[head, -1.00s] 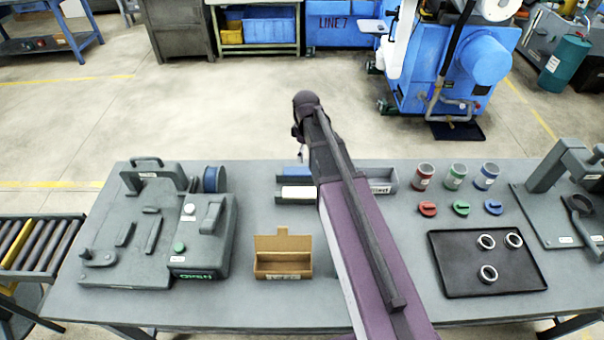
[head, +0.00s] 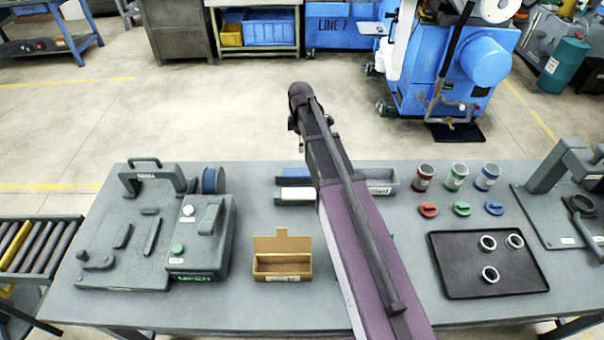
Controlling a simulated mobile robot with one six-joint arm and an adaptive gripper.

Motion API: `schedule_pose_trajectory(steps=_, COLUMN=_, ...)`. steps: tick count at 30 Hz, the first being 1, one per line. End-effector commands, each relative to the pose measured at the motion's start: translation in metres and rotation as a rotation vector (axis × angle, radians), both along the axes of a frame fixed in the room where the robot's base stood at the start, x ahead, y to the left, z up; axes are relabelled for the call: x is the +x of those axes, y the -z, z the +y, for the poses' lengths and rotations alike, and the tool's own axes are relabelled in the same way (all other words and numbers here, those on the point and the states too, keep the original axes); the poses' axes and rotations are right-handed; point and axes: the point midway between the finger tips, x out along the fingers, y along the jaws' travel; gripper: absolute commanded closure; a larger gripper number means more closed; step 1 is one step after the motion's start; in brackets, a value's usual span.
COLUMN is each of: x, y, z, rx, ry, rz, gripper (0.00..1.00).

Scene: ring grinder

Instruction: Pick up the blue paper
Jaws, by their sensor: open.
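A blue item (head: 292,174), which looks like the blue paper, lies in a grey holder at the back middle of the table. My arm covers its right end. A pale sheet or stack (head: 295,193) lies in a second holder just in front of it. My gripper (head: 299,143) is beyond the arm's far end, above and behind the blue item in the picture. It is open and small in view, mostly hidden by my own arm. It appears apart from the blue item, with nothing visible in it.
An open cardboard box (head: 283,266) stands front middle. A grey machine (head: 165,235) and blue spool (head: 211,180) are left. A grey bin (head: 383,183) is behind my arm. Cups, coloured parts and a black tray (head: 470,285) with rings (head: 489,273) are right, beside a press (head: 560,175).

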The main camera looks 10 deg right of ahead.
Motion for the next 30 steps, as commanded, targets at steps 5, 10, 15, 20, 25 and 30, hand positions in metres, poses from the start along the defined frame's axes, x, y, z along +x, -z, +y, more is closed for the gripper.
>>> schedule_pose_trajectory(steps=5, x=0.000, y=0.013, z=0.000, rx=0.000, ry=0.000, rz=0.000, gripper=0.00)
schedule_pose_trajectory(steps=10, x=0.000, y=0.027, z=0.001, rx=0.000, ry=0.000, rz=0.000, gripper=0.00)
schedule_pose_trajectory(steps=15, x=0.000, y=0.040, z=0.001, rx=0.000, ry=0.000, rz=0.000, gripper=0.00)
schedule_pose_trajectory(steps=20, x=0.000, y=0.052, z=0.001, rx=0.000, ry=0.000, rz=0.000, gripper=0.00)
schedule_pose_trajectory(steps=25, x=0.000, y=0.065, z=0.001, rx=0.000, ry=-0.001, rz=0.000, gripper=0.00)
schedule_pose_trajectory(steps=30, x=0.000, y=0.077, z=0.002, rx=0.000, ry=-0.001, rz=0.000, gripper=0.00)
